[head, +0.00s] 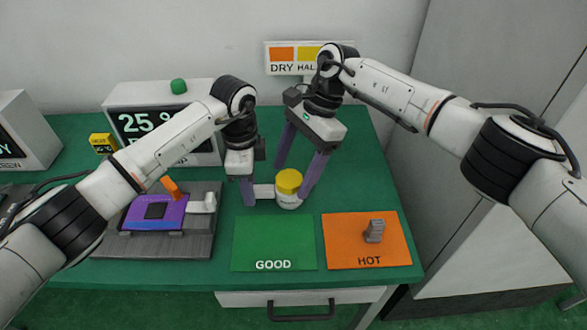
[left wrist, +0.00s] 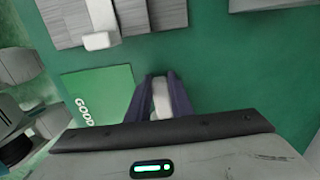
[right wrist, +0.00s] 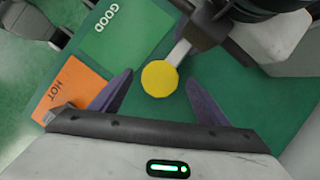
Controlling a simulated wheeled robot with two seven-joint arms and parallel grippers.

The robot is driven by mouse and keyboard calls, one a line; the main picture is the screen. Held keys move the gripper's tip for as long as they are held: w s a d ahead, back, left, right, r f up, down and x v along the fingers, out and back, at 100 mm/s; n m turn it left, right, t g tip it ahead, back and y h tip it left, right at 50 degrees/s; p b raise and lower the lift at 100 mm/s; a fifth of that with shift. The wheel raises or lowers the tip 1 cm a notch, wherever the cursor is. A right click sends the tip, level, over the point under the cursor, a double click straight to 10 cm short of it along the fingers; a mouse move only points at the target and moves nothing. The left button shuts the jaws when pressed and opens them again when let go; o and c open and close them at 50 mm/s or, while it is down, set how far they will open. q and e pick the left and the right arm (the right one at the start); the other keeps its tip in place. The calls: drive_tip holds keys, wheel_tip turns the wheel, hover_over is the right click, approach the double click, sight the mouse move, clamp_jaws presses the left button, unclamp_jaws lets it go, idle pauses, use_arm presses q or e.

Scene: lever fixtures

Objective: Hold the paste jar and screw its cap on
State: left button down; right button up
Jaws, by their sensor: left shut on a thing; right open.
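The paste jar (head: 289,203) is a small white jar standing upright on the green table, with a white handle (head: 265,191) reaching left. Its yellow cap (head: 289,180) sits on top and shows as a round disc in the right wrist view (right wrist: 159,79); I cannot tell how tightly it sits. My left gripper (head: 249,199) is shut on the handle, which shows white between its fingers in the left wrist view (left wrist: 161,98). My right gripper (head: 292,178) is open above, its fingers on either side of the cap with gaps. The jar is hidden under the cap in the right wrist view.
A green GOOD mat (head: 274,244) and an orange HOT mat (head: 347,246) with a grey knob-like piece (head: 375,231) lie in front. A grey fixture (head: 191,245) with a purple device (head: 153,213) stands left. A screen box (head: 160,97) and DRY sign (head: 283,67) stand behind.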

drive_tip(key=shift+r, duration=0.1)
use_arm(q)
drive_tip(key=c, duration=1.5)
unclamp_jaws()
use_arm(e)
drive_tip(key=v, duration=1.1)
drive_tip(key=shift+d+r, duration=0.2)
drive_tip(key=shift+r, duration=0.15)
use_arm(q)
drive_tip(key=shift+r, duration=0.1)
use_arm(e)
drive_tip(key=shift+w, duration=0.1)
